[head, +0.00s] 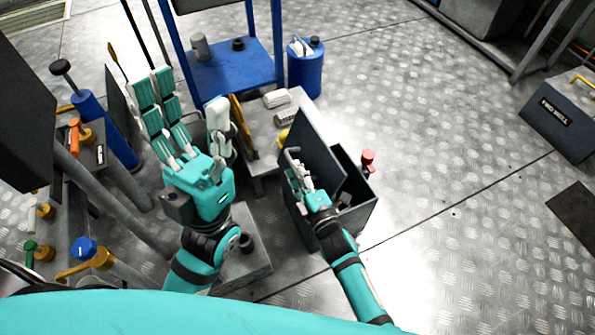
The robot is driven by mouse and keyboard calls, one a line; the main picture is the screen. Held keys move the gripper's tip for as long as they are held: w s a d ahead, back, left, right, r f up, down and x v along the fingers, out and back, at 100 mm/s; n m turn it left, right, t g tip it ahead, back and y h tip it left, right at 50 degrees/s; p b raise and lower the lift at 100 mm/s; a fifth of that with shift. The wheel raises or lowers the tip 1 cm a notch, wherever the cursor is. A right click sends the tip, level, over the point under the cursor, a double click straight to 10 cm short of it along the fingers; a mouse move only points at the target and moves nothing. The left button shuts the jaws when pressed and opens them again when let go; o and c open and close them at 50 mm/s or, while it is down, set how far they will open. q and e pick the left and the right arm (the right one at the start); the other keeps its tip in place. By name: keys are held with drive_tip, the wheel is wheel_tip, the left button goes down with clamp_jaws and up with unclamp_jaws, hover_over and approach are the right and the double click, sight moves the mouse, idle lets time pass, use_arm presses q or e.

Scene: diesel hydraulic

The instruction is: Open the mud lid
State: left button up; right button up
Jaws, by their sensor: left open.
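The mud lid (317,152) is a dark grey plate tilted up over a dark box (352,212). The box's dark inside shows to the right of the lid. My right gripper (295,172) is at the left face of the lid, by a pale handle (291,153). Its fingers overlap the lid, and I cannot tell whether they are closed on the handle. My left gripper (186,120) is open, with its fingers spread, to the left of the box and apart from the lid. It appears empty.
A red knob (368,156) stands at the box's right. A grey bench (262,128) and a blue table (232,72) with a blue canister (305,70) stand behind. Pipes and coloured valves (86,247) crowd the left. The metal floor (450,160) on the right is mostly clear.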

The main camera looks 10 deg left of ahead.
drive_tip(key=shift+o, duration=0.8)
drive_tip(key=shift+s+f, duration=0.15)
drive_tip(key=shift+f, duration=0.15)
drive_tip(key=shift+s+d+f, duration=0.1)
drive_tip(key=shift+s+f, duration=0.05)
drive_tip(key=shift+s, duration=0.05)
drive_tip(key=r+v, duration=0.1)
drive_tip(key=v, duration=1)
drive_tip(key=shift+d, duration=0.2)
drive_tip(key=shift+r, duration=0.1)
